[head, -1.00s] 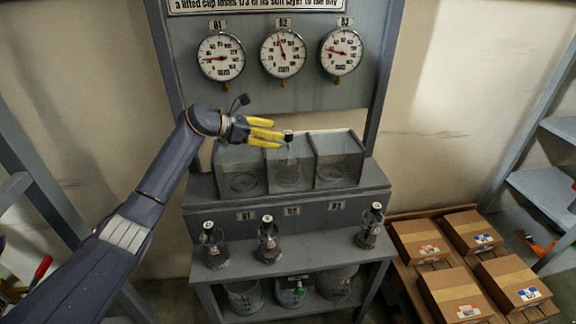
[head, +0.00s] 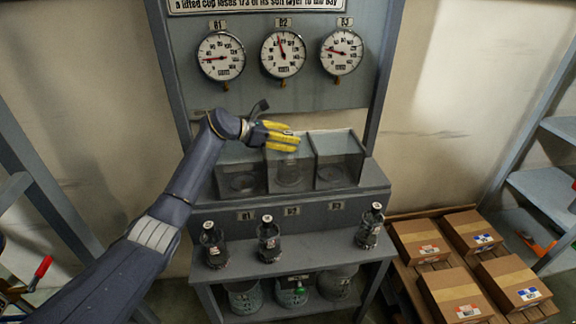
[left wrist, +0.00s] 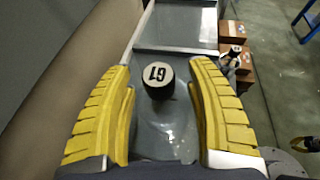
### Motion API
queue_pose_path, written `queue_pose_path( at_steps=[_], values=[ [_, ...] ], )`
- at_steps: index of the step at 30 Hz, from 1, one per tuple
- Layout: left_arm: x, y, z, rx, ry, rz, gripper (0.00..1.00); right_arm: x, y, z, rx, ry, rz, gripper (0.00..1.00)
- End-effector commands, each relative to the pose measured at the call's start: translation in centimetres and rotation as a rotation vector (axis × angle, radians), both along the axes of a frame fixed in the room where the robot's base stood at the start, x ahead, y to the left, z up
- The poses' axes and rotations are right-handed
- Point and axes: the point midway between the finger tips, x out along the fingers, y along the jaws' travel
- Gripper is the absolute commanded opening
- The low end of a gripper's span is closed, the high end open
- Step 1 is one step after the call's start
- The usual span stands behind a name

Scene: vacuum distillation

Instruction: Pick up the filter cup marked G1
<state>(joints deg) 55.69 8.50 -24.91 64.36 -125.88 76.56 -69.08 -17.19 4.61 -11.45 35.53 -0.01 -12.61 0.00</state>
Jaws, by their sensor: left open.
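The filter cup marked G1 shows in the left wrist view as a dark round cap with a pale top (left wrist: 157,74), its marking seen turned over. In the head view its clear body (head: 289,171) stands in the middle bay, under the label B2, with its top hidden by my fingers. My left gripper (head: 287,138) is over that bay; its yellow fingers are open. In the left wrist view the fingers (left wrist: 163,78) lie to either side of the cap, with a gap on both sides.
Clear-walled bays stand left (head: 241,182) and right (head: 337,173) of the middle one. Dark bottles (head: 214,244) (head: 268,241) (head: 369,227) stand on the lower shelf. Gauges (head: 283,54) hang on the panel behind. Several cardboard boxes (head: 455,292) lie at the right.

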Motion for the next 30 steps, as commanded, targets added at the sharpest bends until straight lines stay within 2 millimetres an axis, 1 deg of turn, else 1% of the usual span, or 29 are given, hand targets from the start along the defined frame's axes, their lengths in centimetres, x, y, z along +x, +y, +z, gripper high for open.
queue_pose_path(
  at_steps=[2,16,17,30],
  values=[
    [0.0,0.02,0.02,0.0,0.0,0.0,0.56,0.01,-0.01,0.0,0.0,0.0,0.0,0.0],
    [0.0,0.03,0.02,0.0,0.0,0.0,0.01,0.01,0.01,0.0,0.0,0.0,0.0,0.0],
    [0.0,0.05,0.03,0.0,0.0,0.0,0.0,0.01,0.01,0.0,0.0,0.0,0.0,0.0],
    [0.03,0.02,0.3,-0.002,-0.003,0.0,0.0,0.01,0.03,0.0,0.0,0.0,0.0,0.0]
  ],
)
